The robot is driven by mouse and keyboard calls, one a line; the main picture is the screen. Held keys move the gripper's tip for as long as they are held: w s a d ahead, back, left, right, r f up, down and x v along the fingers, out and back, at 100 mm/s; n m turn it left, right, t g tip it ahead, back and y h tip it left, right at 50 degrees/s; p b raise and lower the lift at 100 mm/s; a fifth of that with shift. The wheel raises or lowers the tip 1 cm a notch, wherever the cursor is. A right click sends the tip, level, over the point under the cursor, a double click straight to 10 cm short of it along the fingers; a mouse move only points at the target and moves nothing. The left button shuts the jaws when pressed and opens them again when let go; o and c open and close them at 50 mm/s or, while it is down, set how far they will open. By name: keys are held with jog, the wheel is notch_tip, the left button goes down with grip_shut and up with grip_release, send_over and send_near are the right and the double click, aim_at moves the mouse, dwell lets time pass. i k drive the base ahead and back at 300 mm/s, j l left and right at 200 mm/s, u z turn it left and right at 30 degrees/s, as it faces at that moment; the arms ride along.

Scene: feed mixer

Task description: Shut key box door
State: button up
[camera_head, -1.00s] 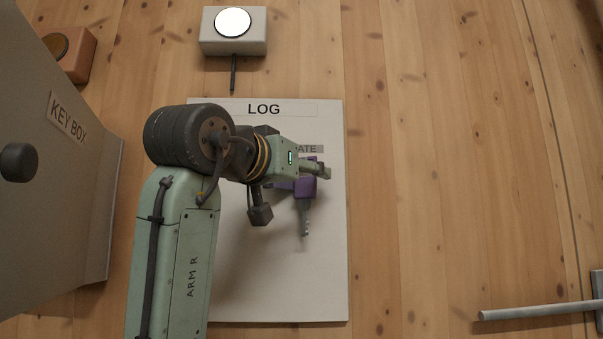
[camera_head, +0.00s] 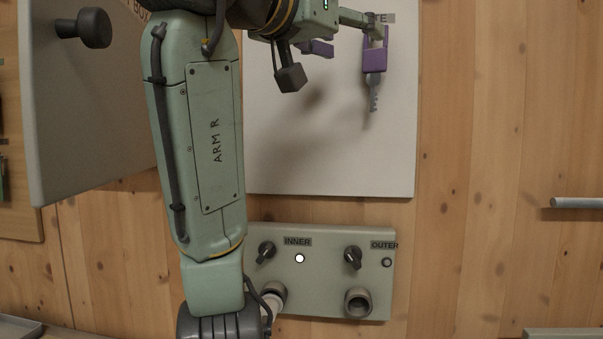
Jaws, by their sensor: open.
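The key box door (camera_head: 95,130) is the grey panel at the left, with a dark round knob (camera_head: 88,28) and part of its label at the top edge. It stands swung out at an angle, its knob side nearer me, so it looks open. My gripper (camera_head: 347,48) is at the upper right, in front of the white log board (camera_head: 310,150), well right of the door and apart from it. It is open.
My arm stands between the door and the board. Below the board is a control panel (camera_head: 335,290) with knobs marked INNER and OUTER and a lit white light. A grey bar (camera_head: 578,203) sticks in from the right. The wooden wall right of the board is mostly bare.

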aim_at(85, 126)
jog(key=k+l, duration=0.85)
